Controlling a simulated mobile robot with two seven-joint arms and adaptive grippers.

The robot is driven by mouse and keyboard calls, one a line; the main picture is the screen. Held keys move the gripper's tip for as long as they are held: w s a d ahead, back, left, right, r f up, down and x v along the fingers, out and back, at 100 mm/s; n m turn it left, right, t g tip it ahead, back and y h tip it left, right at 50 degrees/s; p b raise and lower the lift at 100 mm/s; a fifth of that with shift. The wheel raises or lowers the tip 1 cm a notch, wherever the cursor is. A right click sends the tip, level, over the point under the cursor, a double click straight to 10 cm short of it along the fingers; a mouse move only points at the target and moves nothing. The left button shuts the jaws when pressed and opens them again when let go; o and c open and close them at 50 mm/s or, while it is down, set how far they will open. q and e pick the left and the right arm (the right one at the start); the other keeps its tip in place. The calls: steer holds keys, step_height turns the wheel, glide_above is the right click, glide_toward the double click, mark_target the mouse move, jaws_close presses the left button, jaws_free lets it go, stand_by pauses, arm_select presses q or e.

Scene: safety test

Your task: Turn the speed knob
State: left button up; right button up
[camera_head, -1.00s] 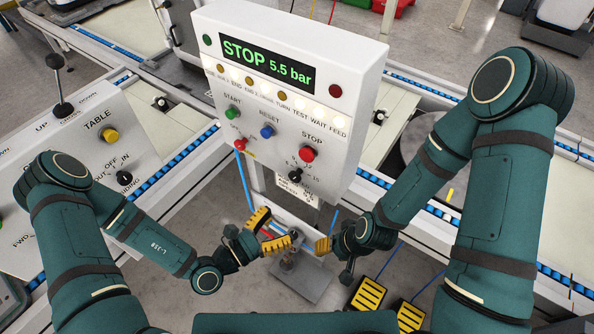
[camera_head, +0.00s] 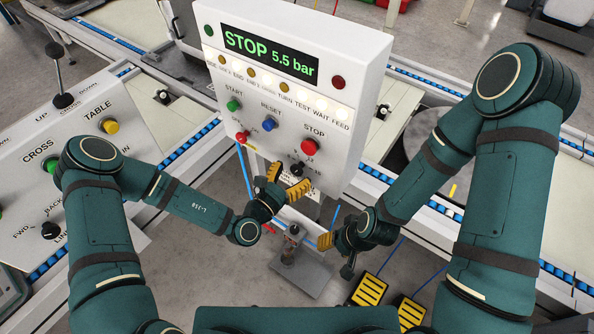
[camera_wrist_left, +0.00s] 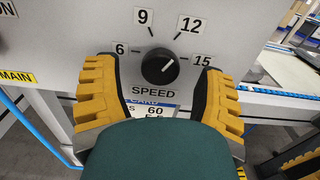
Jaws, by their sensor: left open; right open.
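The speed knob (camera_head: 297,169) is a black round knob low on the front of the white control box (camera_head: 345,110). In the left wrist view the knob (camera_wrist_left: 160,66) sits above the word SPEED, with marks 6, 9, 12 and 15 around it. Its white pointer line points up and right, between 12 and 15. My left gripper (camera_head: 286,180) is open, its yellow ridged fingers at the knob's lower left and right. I see no clear contact with the knob. My right gripper (camera_head: 332,241) is lower and further right, open and away from the knob.
The display (camera_head: 270,55) reads STOP 5.5 bar. The red STOP button (camera_head: 310,146), blue RESET button (camera_head: 269,124) and green START button (camera_head: 234,105) are close above. Yellow pedals (camera_head: 369,291) stand on the floor.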

arm_select(q)
steer(key=shift+x, duration=1.15)
arm_select(e)
steer(key=shift+f, duration=0.2)
arm_select(q)
jaws_close()
arm_select(e)
steer(key=shift+r, duration=0.15)
